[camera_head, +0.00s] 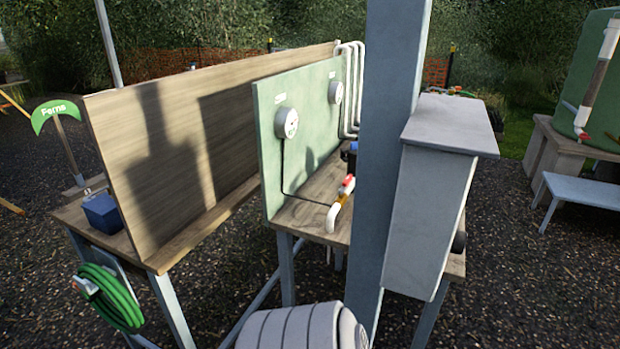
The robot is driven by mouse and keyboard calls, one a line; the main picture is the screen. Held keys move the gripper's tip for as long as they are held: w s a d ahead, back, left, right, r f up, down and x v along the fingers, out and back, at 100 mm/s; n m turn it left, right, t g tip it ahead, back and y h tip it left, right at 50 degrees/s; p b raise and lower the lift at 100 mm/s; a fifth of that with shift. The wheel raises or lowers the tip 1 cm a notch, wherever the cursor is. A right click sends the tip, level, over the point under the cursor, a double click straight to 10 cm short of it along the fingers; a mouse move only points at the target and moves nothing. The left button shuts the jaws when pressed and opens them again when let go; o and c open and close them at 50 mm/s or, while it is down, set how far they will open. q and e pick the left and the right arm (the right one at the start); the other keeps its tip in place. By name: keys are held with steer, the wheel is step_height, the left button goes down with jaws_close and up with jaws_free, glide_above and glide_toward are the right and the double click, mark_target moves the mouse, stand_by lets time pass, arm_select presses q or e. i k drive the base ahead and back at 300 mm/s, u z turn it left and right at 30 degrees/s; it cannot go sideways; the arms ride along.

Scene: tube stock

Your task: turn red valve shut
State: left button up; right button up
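A small valve with a red handle (348,183) sits on a yellow fitting above a bent white pipe end (334,216). It is over the wooden bench (298,219) in front of the green panel (268,140). A grey post partly hides the bench to its right. A second red handle (584,136) shows at the lower end of a pipe beside the green tank (578,95) at the far right. Which one is meant cannot be told from this view. Neither of my grippers is in view.
A grey post (382,170) and a grey cabinet (430,215) block the bench's right side. A pale ribbed object (300,328) stands low in front. A green hose coil (112,297) hangs at the left. Gravel at the right is open up to a grey low table (585,190).

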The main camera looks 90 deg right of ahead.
mark_target(347, 180)
steer(key=z, duration=2.55)
steer(key=i, duration=0.45)
steer(key=z, duration=0.25)
